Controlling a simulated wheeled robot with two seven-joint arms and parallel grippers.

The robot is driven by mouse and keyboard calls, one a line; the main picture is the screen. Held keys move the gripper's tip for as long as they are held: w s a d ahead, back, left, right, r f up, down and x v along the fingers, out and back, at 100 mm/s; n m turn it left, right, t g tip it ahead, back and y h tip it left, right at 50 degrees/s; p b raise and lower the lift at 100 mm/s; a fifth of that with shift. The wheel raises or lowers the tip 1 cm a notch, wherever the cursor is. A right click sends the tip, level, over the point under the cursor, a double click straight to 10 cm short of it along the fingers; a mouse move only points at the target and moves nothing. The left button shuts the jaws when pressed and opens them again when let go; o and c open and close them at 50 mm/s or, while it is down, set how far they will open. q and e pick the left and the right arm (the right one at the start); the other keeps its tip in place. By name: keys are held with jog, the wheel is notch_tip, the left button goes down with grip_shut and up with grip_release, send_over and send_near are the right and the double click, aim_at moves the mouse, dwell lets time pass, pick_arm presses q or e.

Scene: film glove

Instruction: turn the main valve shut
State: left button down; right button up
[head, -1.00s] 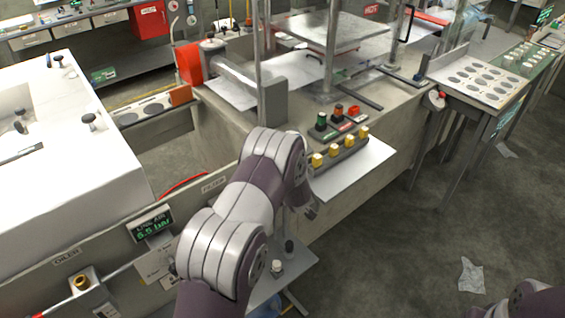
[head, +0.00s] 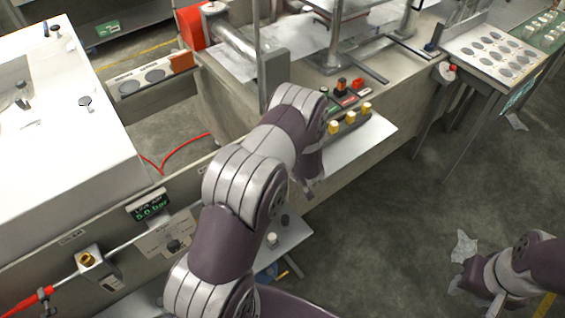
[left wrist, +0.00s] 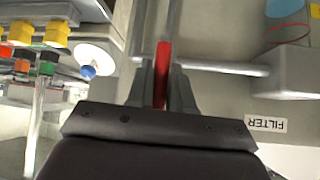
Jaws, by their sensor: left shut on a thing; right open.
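In the left wrist view, a red handle (left wrist: 161,75), which looks like the valve's lever, stands between the two fingers of my left gripper (left wrist: 161,88), which is shut on it. The handle looks roughly crosswise to a grey pipe (left wrist: 225,68) there. In the head view my left arm hides the handle and most of that gripper. The line air display (head: 149,205) reads about 5.0 bar. My right gripper (head: 496,303) is open and empty at the lower right, over the floor, partly cut off by the frame.
Yellow knobs (head: 349,118) and coloured buttons (head: 342,88) sit on the bench just beyond my left arm. A FILTER label (left wrist: 266,123) is on the panel. A small shelf (head: 290,243) juts out below. The floor (head: 400,230) at right is mostly clear.

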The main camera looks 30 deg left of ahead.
pick_arm(q)
jog(key=c, duration=1.1)
grip_release()
jog(key=shift+w, duration=0.1)
jog(key=b+v, duration=0.1)
jog(key=v, duration=1.1)
jog(key=shift+d+r+b, duration=0.2)
jog(key=shift+r+b, duration=0.1)
jog(key=shift+b, duration=0.1)
